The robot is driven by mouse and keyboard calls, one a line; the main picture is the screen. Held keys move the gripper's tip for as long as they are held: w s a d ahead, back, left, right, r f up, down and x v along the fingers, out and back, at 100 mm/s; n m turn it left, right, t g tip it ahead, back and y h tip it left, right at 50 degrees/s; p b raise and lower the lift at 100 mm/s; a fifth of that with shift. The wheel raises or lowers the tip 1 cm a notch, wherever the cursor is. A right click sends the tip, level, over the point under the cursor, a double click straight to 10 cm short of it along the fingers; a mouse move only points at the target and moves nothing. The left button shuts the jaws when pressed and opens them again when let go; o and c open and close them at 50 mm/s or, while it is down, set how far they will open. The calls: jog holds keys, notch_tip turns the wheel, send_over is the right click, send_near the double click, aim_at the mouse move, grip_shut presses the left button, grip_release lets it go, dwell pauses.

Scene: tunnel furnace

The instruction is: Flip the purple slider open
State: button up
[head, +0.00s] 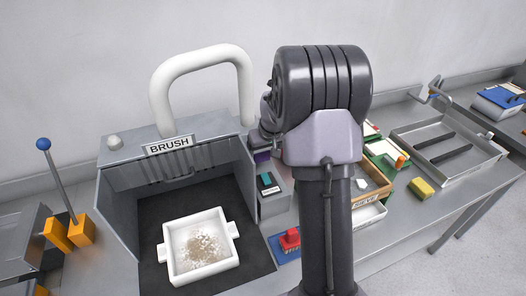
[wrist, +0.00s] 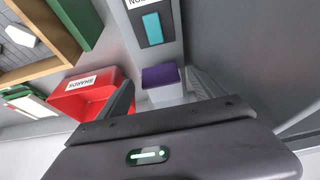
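The purple slider (wrist: 160,76) sits on a pale block on the grey panel in the wrist view, beyond my gripper. A small dark purple part of it (head: 262,156) shows in the head view, beside my arm. My gripper (wrist: 165,92) is open, with one finger to the left of the slider and one to the right. Gaps show between the fingers and the purple part, and I cannot tell whether either finger touches it. In the head view my arm hides most of the gripper.
A teal piece (wrist: 152,28) is set in the panel above the slider. A red bin (wrist: 88,94) labelled SHARDS is close to the left finger. The BRUSH chamber (head: 170,146) holds a white tray (head: 174,265) with powder.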

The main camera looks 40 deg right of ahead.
jog(key=shift+w, duration=0.1)
jog(key=shift+r, duration=0.15)
jog(key=p+v, duration=0.3)
jog(key=v, duration=1.4)
jog(key=shift+s+p, duration=0.2)
jog(key=shift+p, duration=0.1)
jog(key=shift+a, duration=0.1)
